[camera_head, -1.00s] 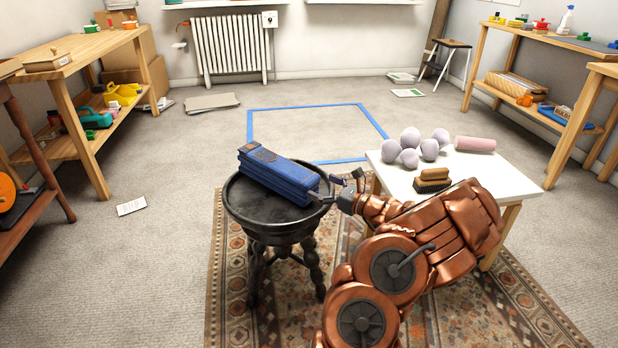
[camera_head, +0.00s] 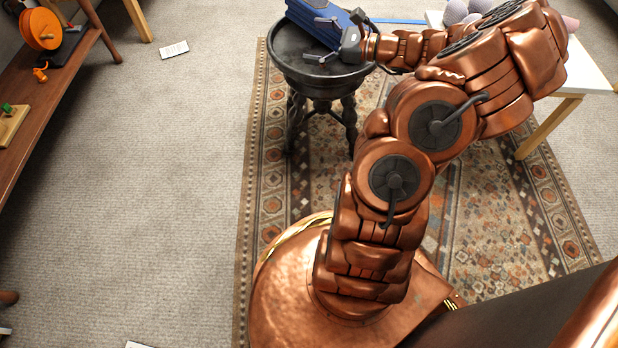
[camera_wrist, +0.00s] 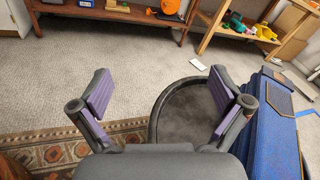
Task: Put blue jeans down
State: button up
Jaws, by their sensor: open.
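The blue jeans (camera_head: 328,15), a folded stack, lie on the round black stool (camera_head: 292,62), with their far part cut off at the top of the head view. In the wrist view the blue jeans (camera_wrist: 275,130) stand at the right, outside the jaws and close beside the right finger. My gripper (camera_head: 322,40) is over the stool top beside the jeans, open. In the wrist view my gripper (camera_wrist: 160,73) has its fingers wide apart with nothing between them; the bare stool top (camera_wrist: 182,110) shows below and beyond them. I cannot tell whether the right finger touches the jeans.
A white table (camera_head: 585,75) with pale round items stands right of the stool. A patterned rug (camera_head: 280,190) lies under the stool and my base. A wooden shelf (camera_head: 55,85) with an orange disc is at the left. The carpet between is mostly clear.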

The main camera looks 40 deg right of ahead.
jog(key=s+a+r+n+g+y, duration=0.1)
jog(key=s+a+n+g, duration=0.3)
jog(key=a, duration=0.5)
jog(key=s+a+n+g, duration=0.2)
jog(key=a+n+g, duration=0.25)
jog(key=a, duration=0.45)
jog(key=s+a+r+n+g+y, duration=0.1)
jog(key=s+a+n+g, duration=0.4)
jog(key=a, duration=0.5)
jog(key=s+a+f+n+g+h, duration=0.1)
jog(key=s+n+g+h, duration=0.1)
jog(key=s+n+h, duration=0.35)
jog(key=s+a+f+n+g+h, duration=0.1)
jog(key=s+f+n+g+h, duration=0.15)
jog(key=s, duration=0.65)
jog(key=s+d+n+t+h, duration=0.1)
jog(key=s+d+n+h, duration=0.3)
jog(key=s+d, duration=0.1)
jog(key=shift+s+r, duration=0.3)
jog(key=shift+s, duration=0.05)
jog(key=shift+a, duration=0.1)
